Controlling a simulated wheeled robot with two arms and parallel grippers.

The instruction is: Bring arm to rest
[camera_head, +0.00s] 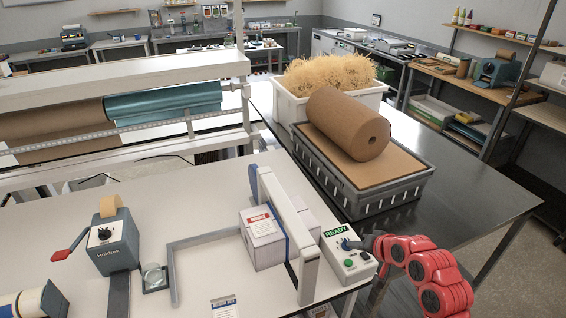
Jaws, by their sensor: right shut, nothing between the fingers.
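My right arm, red with dark joints, comes in at the lower right. Its dark gripper (352,244) is shut and empty, with its tips at the top of the control box (348,268). My left gripper is not in view.
A white strapping arch (309,272) stands left of the box, with a white labelled carton (262,240) beside it. Behind is a grey crate (372,205) bearing a brown paper roll (345,122). A tape dispenser (112,240) stands at left. The dark table (455,195) is bare at right.

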